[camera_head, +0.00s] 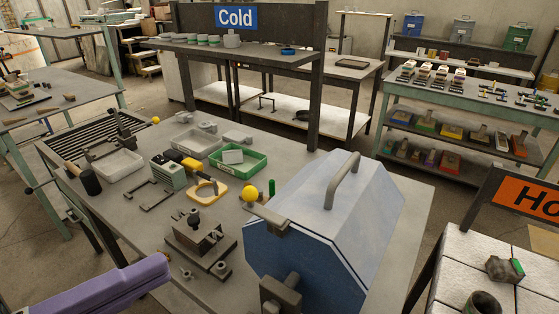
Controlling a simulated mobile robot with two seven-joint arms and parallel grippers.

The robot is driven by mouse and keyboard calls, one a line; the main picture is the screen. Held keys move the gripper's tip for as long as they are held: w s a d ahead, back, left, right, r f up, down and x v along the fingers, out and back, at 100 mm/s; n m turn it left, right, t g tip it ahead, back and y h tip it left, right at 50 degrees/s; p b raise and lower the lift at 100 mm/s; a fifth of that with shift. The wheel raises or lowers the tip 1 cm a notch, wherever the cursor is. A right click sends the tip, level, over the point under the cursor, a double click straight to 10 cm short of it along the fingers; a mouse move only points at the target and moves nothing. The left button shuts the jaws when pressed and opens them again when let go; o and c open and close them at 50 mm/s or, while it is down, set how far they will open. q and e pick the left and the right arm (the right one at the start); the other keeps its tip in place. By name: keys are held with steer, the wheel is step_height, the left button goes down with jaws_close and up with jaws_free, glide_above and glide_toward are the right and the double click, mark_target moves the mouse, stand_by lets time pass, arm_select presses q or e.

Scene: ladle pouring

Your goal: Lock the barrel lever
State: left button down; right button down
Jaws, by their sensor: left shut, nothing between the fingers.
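The blue-grey eight-sided barrel (325,225) lies on the workbench at the right of the middle, with a grey handle on its upper side. A dark lever (267,220) with a yellow ball knob (249,194) is at the barrel's near upper left edge. Whether it is latched cannot be told. My left gripper (158,268) shows purple at the lower left. It is shut and empty, apart from the barrel and lever. My right gripper is not in view.
A dark clamp fixture (200,240) stands left of the barrel. A mallet (85,178) lies at the left edge. The bench between fixture and mallet is mostly clear.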

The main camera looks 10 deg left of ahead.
arm_select(q)
steer(key=w+a+p+x, duration=0.1)
steer(key=a+p+x, duration=0.1)
steer(key=x, duration=1)
steer(key=shift+w+a, duration=0.2)
